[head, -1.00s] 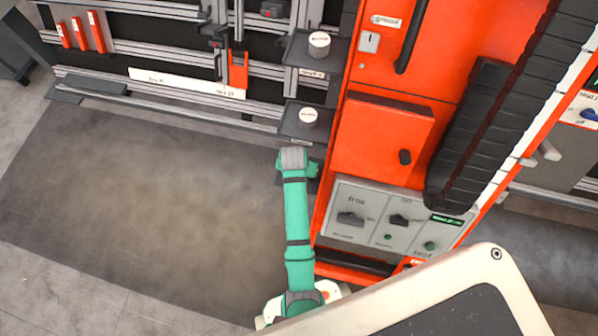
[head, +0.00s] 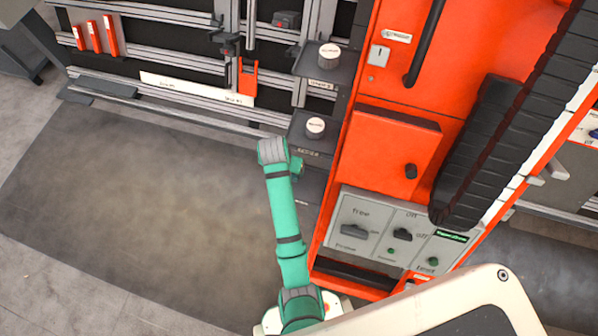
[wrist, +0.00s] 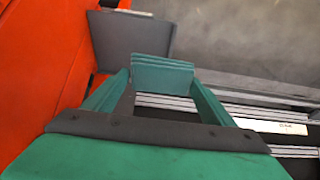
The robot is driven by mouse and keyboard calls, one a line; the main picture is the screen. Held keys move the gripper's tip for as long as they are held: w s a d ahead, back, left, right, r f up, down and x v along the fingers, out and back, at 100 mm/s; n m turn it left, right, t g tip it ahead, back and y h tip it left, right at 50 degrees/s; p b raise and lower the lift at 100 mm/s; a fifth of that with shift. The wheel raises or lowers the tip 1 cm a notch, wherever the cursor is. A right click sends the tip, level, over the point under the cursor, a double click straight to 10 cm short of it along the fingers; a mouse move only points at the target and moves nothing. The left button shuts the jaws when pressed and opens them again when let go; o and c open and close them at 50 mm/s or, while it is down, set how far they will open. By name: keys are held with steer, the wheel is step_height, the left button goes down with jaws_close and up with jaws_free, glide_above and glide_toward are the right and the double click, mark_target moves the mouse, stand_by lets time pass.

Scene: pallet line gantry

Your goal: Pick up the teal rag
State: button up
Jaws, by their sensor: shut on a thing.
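The teal rag (wrist: 163,76) shows in the wrist view as a small folded stack with several layered edges. It sits between the tips of my gripper (wrist: 162,88), which is shut on it. The two green fingers stand either side of it. In the wrist view the rag overlaps a grey shelf plate (wrist: 130,40) and dark floor behind it. In the head view my green arm reaches up beside the orange cabinet. There I cannot make out the rag or the fingertips clearly.
The orange cabinet (head: 395,150) with its switch panel (head: 395,232) stands right of my arm. Two dark shelves, each with a round white-topped item (head: 315,127) (head: 329,56), adjoin it. A rail frame (head: 180,113) runs along the back. The dark floor mat (head: 130,210) at left is clear.

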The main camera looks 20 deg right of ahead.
steer(key=w+a, duration=0.7)
steer(key=a, duration=0.4)
steer(key=shift+w, duration=0.2)
steer(key=shift+o, duration=0.5)
steer(key=shift+s, duration=0.1)
